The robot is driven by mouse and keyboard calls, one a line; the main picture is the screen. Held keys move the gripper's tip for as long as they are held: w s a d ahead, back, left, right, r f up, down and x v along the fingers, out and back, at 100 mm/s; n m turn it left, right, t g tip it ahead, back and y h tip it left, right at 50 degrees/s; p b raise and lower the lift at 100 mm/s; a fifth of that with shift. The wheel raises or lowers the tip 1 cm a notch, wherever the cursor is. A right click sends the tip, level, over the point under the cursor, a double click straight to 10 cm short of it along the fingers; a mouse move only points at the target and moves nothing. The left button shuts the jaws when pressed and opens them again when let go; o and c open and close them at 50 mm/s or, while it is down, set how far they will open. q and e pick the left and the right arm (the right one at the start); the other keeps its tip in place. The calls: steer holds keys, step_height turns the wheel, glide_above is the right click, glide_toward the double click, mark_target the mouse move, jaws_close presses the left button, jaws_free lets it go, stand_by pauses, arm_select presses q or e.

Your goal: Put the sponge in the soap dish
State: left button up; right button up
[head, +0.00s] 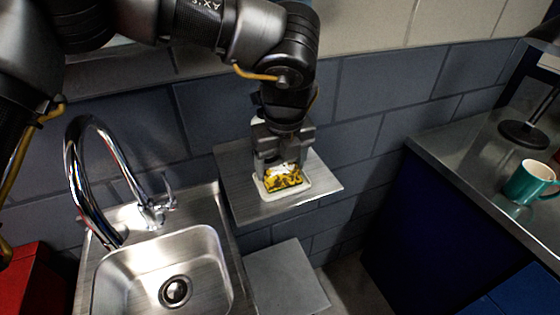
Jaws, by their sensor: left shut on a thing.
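The sponge (284,178) is a small block with a mottled yellow and dark pattern. My left gripper (281,165) points down with its jaws shut on the sponge. The white soap dish (305,191) is on a grey metal shelf (249,208) beside the sink. The sponge is over the dish, within its rim as seen from here; I cannot tell whether it touches the bottom. The gripper and sponge hide most of the dish. My right gripper is not in view.
A steel sink (140,280) with a tall curved tap (80,190) stands to the left. A lower grey panel (285,280) is below the shelf. A counter on the right holds a teal mug (524,184). A tiled wall runs close behind the shelf.

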mark_target(282, 171)
arm_select(q)
steer(key=shift+s, duration=0.15)
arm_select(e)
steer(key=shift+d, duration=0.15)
arm_select(q)
steer(key=shift+f, duration=0.15)
steer(key=o, duration=0.7)
steer(key=shift+c, duration=0.2)
steer(key=shift+o, duration=1.4)
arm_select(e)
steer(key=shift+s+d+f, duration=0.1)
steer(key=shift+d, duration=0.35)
arm_select(q)
steer(key=shift+r, duration=0.45)
steer(key=r, duration=0.4)
steer(key=shift+s+d+r+b, duration=0.15)
steer(key=shift+s+r+b, duration=0.05)
steer(key=shift+r+b, duration=0.15)
step_height(282, 171, up, 7)
steer(key=shift+s+d, duration=0.15)
steer(key=shift+s, duration=0.3)
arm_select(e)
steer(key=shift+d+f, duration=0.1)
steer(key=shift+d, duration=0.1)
